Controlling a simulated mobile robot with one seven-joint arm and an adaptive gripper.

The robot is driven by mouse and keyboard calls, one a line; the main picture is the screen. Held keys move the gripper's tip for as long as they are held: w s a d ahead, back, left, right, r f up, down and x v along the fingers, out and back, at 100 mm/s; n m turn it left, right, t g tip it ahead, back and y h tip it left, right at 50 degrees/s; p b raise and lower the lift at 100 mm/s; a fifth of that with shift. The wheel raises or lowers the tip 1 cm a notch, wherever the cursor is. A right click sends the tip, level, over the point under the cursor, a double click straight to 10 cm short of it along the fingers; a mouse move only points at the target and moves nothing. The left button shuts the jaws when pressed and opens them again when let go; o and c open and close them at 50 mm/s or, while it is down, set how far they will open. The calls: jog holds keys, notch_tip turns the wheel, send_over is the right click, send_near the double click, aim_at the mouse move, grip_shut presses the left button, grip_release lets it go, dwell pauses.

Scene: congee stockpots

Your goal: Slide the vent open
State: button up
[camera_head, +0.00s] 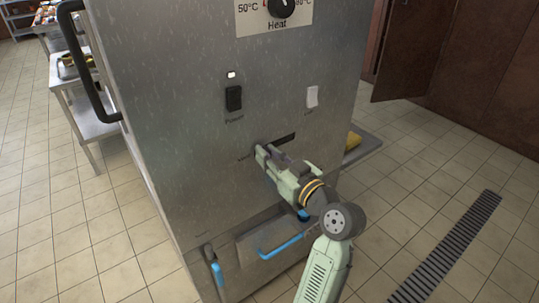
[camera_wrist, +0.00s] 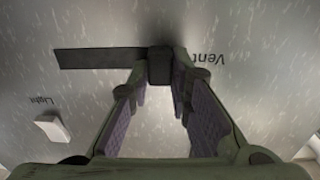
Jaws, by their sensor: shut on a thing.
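The vent is a dark horizontal slot (camera_head: 285,138) in the steel front panel, and it also shows in the wrist view (camera_wrist: 95,58). Its dark slider knob (camera_wrist: 160,64) stands at the end of the slot beside the "Vent" label. My gripper (camera_head: 262,153) reaches the panel at the slot's left end and covers the knob in the head view. In the wrist view, my gripper's fingertips (camera_wrist: 160,82) are shut on the knob, one on each side. The rest of the slot is clear, to the right in the head view.
A black power switch (camera_head: 233,98) and a white light switch (camera_head: 312,97) sit above the slot. The heat dial (camera_head: 281,7) is higher. A blue-handled drawer (camera_head: 282,245) lies below my gripper. A black handle (camera_head: 82,62) sticks out at the left edge.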

aim_at(291, 135)
grip_shut()
jog(key=w+d, duration=0.1)
jog(key=d, duration=0.1)
jog(key=w+d+b, duration=0.1)
jog(key=w+d, duration=0.1)
jog(key=w+d+b, duration=0.1)
jog(key=w+d, duration=0.1)
jog(key=d, duration=0.1)
jog(key=shift+w+d, duration=0.1)
jog(key=shift+w, duration=0.05)
jog(key=shift+w+d+r, duration=0.1)
jog(key=shift+d, duration=0.1)
jog(key=o, duration=0.6)
grip_release()
jog(key=shift+w+d, duration=0.1)
jog(key=shift+c, duration=0.2)
jog(key=shift+o, duration=0.8)
